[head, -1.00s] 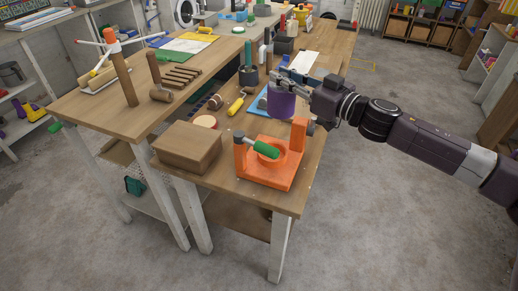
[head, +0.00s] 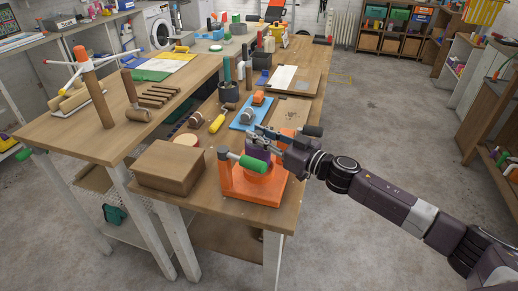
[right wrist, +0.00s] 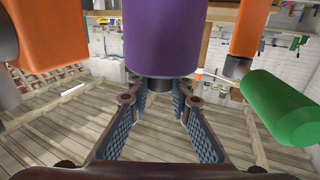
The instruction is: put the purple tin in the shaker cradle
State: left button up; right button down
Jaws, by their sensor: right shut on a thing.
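The purple tin (head: 259,153) is in my right gripper (head: 262,137), over the orange shaker cradle (head: 270,195) in the head view. The cradle's green handle (head: 253,163) hides part of the tin's lower side. In the right wrist view the purple tin (right wrist: 165,35) fills the top middle, its dark end toward the fingers of my right gripper (right wrist: 161,95). Orange cradle posts (right wrist: 254,25) stand on both sides of it, and the green handle is at right (right wrist: 285,105). I cannot tell whether the tin touches the cradle. My left gripper is not in view.
A brown box (head: 169,166) stands left of the cradle. Behind are a blue mat (head: 243,119) with small parts on it, a yellow-handled roller (head: 219,121) and a dark cup (head: 229,91). The bench's front edge lies close to the cradle.

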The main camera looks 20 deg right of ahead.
aim_at(267, 153)
jog(key=shift+f, duration=0.35)
jog(key=f, duration=0.2)
jog(key=f+b, duration=0.1)
jog(key=shift+s+f, duration=0.25)
jog(key=shift+s, duration=0.2)
jog(key=c, duration=1.8)
grip_release()
jog(key=shift+f, duration=0.3)
jog(key=shift+o, duration=0.2)
jog(key=p+v, duration=0.1)
jog(key=v, duration=1)
jog(key=shift+d+r, duration=0.2)
jog(key=shift+d, duration=0.15)
